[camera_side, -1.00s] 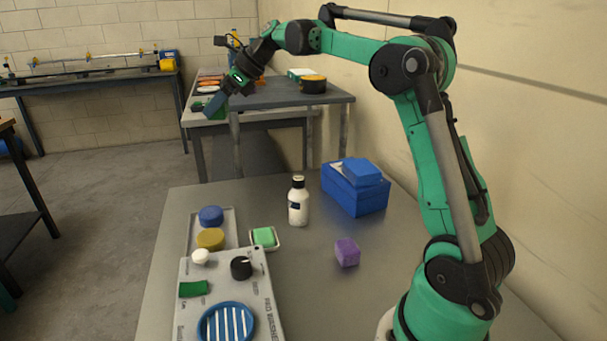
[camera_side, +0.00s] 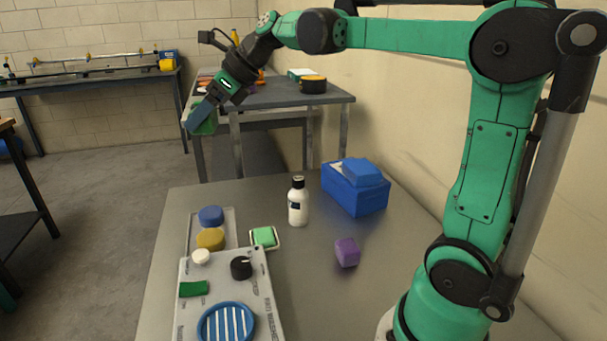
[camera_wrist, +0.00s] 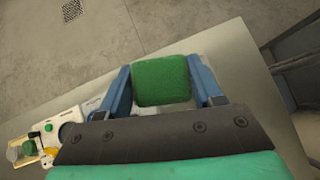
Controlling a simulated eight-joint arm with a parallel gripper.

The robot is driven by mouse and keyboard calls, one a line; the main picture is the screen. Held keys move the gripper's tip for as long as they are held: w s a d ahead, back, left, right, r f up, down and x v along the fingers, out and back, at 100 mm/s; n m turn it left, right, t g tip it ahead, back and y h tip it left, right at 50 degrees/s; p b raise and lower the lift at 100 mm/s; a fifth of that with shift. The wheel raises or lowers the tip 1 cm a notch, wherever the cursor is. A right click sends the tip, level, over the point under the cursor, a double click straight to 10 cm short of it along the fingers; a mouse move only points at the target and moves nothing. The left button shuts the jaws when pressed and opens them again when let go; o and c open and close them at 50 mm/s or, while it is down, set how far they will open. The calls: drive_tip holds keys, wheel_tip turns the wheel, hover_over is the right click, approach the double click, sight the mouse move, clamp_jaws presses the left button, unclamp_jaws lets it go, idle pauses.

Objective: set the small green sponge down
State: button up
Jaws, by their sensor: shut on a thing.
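A dark green sponge (camera_wrist: 162,82) sits between the two blue fingers of my gripper (camera_wrist: 161,74) in the wrist view, with a finger on each side. In the side view my gripper (camera_side: 201,114) points down and left, and the held sponge (camera_side: 208,127) is partly hidden behind it. It is in the air, clear of the near grey table (camera_side: 310,290). A lighter green sponge (camera_side: 264,236) lies in a small white dish on that table.
The grey panel (camera_side: 225,272) bears knobs, a dark green block and a blue slatted ring. A tray (camera_side: 228,215) holds blue and yellow round pads. A white bottle (camera_side: 298,203), purple block (camera_side: 347,252) and blue box (camera_side: 356,195) stand right. The table's middle is clear.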

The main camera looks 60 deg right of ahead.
drive_tip(key=d+f+n+g+y, duration=0.4)
drive_tip(key=d+n, duration=0.3)
drive_tip(key=d, duration=0.4)
wheel_tip(320, 180, down, 20)
drive_tip(key=shift+d, duration=0.15)
drive_tip(key=shift+f, duration=0.1)
drive_tip(key=shift+f, duration=0.5)
drive_tip(key=o, duration=1.1)
drive_tip(key=shift+c, duration=0.2)
drive_tip(key=shift+r, duration=0.15)
